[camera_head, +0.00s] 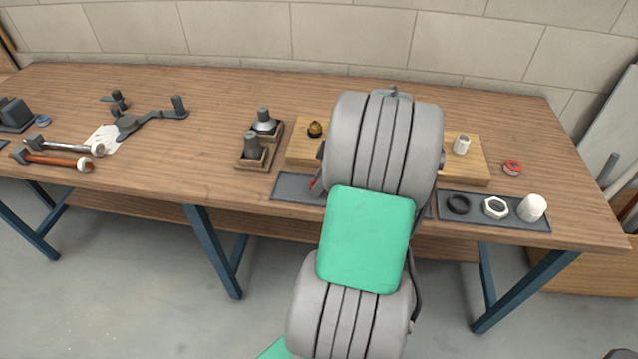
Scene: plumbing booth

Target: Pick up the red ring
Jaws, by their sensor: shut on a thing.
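A small patch of red, the red ring (313,185), shows at the left edge of my arm, low over the left grey tray (287,189). Most of it is hidden. My gripper (318,180) is mostly behind my own arm; only a small grey part of it shows, right at the red. It is shut on the red ring there. I cannot see the fingertips clearly, nor whether the ring touches the tray.
A wooden board (300,151) with a brass fitting (315,129) and a white fitting (462,144) lies behind my arm. The right tray (527,222) holds a black ring (458,204), white nut (495,208) and white cap (532,208). A red-and-white roll (512,167) lies right.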

